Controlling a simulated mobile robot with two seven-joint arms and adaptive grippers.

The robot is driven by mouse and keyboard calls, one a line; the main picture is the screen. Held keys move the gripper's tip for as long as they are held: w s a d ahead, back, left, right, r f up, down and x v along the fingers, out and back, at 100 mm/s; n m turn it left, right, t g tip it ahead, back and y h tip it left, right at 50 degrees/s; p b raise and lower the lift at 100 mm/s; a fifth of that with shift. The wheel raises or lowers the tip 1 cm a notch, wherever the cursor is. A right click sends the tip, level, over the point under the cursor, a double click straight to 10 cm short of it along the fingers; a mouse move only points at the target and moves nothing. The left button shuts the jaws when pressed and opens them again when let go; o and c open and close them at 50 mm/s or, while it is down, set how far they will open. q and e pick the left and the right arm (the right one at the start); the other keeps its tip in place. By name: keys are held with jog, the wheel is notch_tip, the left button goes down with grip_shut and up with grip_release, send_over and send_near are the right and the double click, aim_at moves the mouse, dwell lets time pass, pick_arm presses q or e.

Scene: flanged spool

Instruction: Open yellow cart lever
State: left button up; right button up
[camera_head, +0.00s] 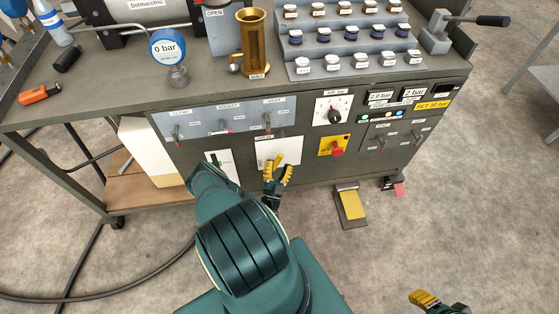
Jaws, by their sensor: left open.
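The grey cart's front panel carries several small toggle levers, including one under the CLAMP plate (176,131). A yellow plate with a red knob (337,150) sits right of centre. A yellow foot pedal (351,204) is on the floor below the panel. I cannot tell which part is the yellow cart lever. My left gripper (278,166), with yellow fingertips, is open and empty in front of a white plate (285,148) low on the panel, partly hiding it. My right gripper (425,298) shows only in part at the lower right, away from the cart.
On the cart top stand a blue gauge (168,47), a brass cylinder (253,44), a stepped rack of fittings (345,63) and a black-handled clamp (492,20). A black hose (70,262) lies on the floor at left. The floor at right is mostly clear.

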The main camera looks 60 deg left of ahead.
pick_arm(q)
jog(key=w+f+v, duration=0.1)
jog(key=f+v, duration=0.1)
jog(key=v, duration=0.7)
jog(key=shift+s, duration=0.2)
dwell(0.7)
jog(key=shift+f, duration=0.15)
dwell(0.4)
